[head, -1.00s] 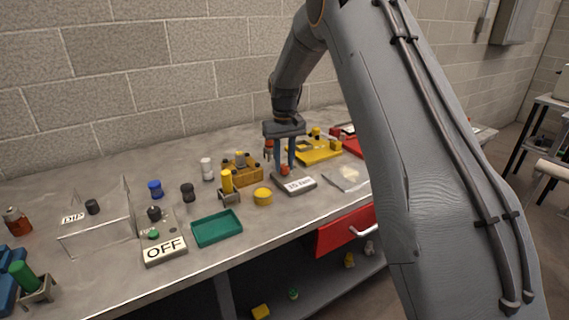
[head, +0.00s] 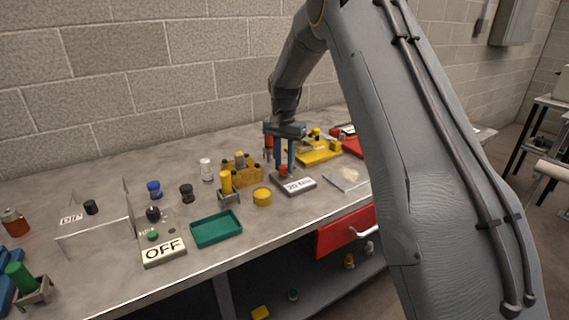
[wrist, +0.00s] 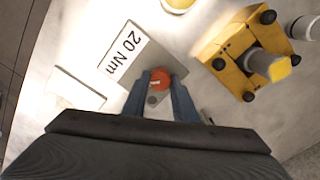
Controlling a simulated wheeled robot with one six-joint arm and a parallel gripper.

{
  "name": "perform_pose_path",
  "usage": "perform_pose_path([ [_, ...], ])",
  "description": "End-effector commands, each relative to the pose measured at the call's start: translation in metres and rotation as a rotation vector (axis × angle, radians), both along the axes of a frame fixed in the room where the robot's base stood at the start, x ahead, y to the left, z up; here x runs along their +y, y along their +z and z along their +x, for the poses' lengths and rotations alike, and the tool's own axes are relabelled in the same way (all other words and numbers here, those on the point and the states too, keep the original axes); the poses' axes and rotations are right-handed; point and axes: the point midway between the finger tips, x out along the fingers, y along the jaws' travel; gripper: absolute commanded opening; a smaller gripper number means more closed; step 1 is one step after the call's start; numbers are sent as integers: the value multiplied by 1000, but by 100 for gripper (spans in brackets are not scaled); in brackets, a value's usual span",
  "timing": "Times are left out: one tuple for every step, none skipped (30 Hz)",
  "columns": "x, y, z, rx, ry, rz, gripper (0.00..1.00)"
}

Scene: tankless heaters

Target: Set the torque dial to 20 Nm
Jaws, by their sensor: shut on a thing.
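The torque dial is a small red knob (wrist: 160,79) on a grey plate (wrist: 174,65) that lies on the bench. In the wrist view its white label (wrist: 123,52) reads "20 Nm". In the head view the dial unit (head: 299,185) stands near the bench's front edge, with the red knob (head: 283,172) at its back left. My gripper (wrist: 158,88) points down over the plate, and its two blue fingers are closed on the red knob from both sides. In the head view my gripper (head: 284,170) is upright above the unit.
A yellow wheeled block (wrist: 243,56) stands close to the right in the wrist view. In the head view a yellow round pot (head: 262,197) and a green tray (head: 216,229) lie to the left. A clear flat sheet (head: 347,179) lies to the right, above a red drawer (head: 340,232).

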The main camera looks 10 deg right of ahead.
Motion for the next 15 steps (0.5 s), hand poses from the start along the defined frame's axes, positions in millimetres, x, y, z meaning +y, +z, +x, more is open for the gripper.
perform_pose_path([
  [0,2,2,-7,-13,-1,3],
  [0,2,2,-7,-21,-1,3],
  [0,2,2,-7,-31,-1,3],
  [0,2,2,-8,-36,0,3],
  [0,2,2,-8,-41,0,3],
  [0,2,2,-8,-45,0,3],
  [0,3,2,-8,-48,0,3],
  [0,3,2,-8,-51,0,3],
  [0,3,2,-8,-53,0,3],
  [0,3,2,-8,-54,0,3],
  [0,3,2,-8,-55,0,3],
  [0,3,2,-8,-56,0,3],
  [0,3,2,-8,-56,0,3],
  [0,3,2,-8,-56,0,3],
  [0,3,2,-8,-56,0,3],
])
